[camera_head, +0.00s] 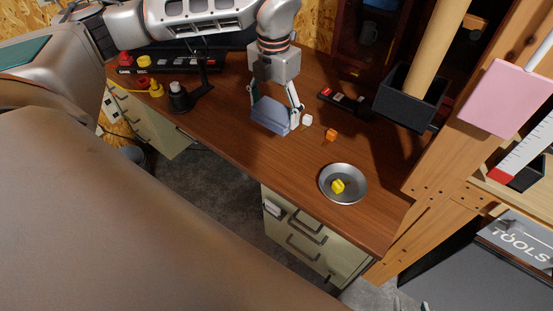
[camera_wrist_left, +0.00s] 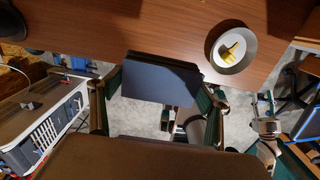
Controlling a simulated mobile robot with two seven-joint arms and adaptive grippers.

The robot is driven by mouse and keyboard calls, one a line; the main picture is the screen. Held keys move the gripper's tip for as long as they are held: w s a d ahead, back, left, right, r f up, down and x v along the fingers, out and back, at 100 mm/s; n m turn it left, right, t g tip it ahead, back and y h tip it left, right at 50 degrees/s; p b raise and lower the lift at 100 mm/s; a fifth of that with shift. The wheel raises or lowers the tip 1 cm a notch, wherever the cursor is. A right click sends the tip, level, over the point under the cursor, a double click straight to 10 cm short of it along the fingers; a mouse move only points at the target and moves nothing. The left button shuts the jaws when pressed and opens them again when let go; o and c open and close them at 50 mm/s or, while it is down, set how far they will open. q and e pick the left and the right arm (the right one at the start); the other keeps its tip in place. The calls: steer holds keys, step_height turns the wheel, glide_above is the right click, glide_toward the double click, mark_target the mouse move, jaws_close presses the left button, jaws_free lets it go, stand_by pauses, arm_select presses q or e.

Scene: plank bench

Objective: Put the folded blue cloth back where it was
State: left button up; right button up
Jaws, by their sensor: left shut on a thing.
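The folded blue cloth (camera_head: 271,115) is a dark blue-grey block in my left gripper (camera_head: 275,106), near the front edge of the wooden bench. My left gripper is shut on it, with a finger at each end. In the left wrist view the cloth (camera_wrist_left: 160,83) spans between the fingers of the left gripper (camera_wrist_left: 158,98), with the bench edge behind it and floor below. I cannot tell whether the cloth touches the bench.
A metal bowl (camera_head: 335,170) with a yellow piece (camera_head: 338,186) stands to the right. A white cube (camera_head: 307,120) and an orange block (camera_head: 331,134) lie just right of the gripper. A black holder (camera_head: 408,97) stands further right. A dark bottle-like object (camera_head: 179,97) stands left.

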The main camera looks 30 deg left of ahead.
arm_select(q)
glide_above(275, 163)
step_height(275, 163, down, 13)
steer(key=shift+f, duration=2.45)
steer(key=shift+f, duration=0.1)
steer(key=o, duration=1.1)
steer(key=shift+b, duration=0.3)
steer(key=shift+c, duration=0.2)
steer(key=shift+s, duration=0.1)
step_height(275, 163, up, 12)
steer(key=shift+p, duration=0.3)
